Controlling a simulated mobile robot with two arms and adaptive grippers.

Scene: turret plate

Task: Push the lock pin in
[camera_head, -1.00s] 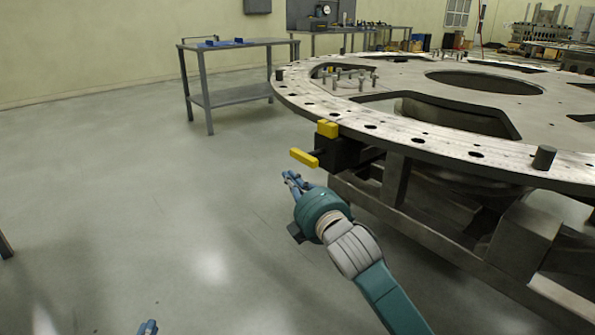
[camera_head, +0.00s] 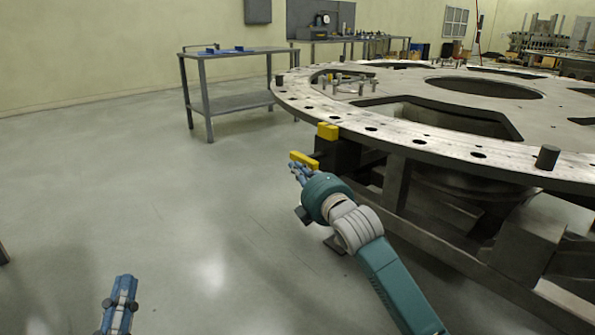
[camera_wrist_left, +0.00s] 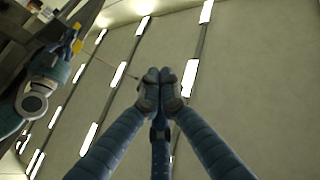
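The lock pin's yellow handle (camera_head: 303,160) sticks out to the left of a dark block (camera_head: 338,155) under the turret plate's rim. A second yellow piece (camera_head: 327,131) sits on top of the block. My right gripper (camera_head: 300,172) is just below the yellow handle, its fingertips very near or touching it; contact and finger opening are unclear. My left gripper (camera_head: 123,287) is low at the bottom left, far from the pin. The left wrist view shows its fingers (camera_wrist_left: 160,76) together with nothing between them. That view also shows yellow parts (camera_wrist_left: 76,40) beside my right arm.
The large round turret plate (camera_head: 400,140) fills the right side, with its heavy frame below. A grey workbench (camera_head: 235,52) stands at the back left. The floor (camera_head: 150,190) between is clear.

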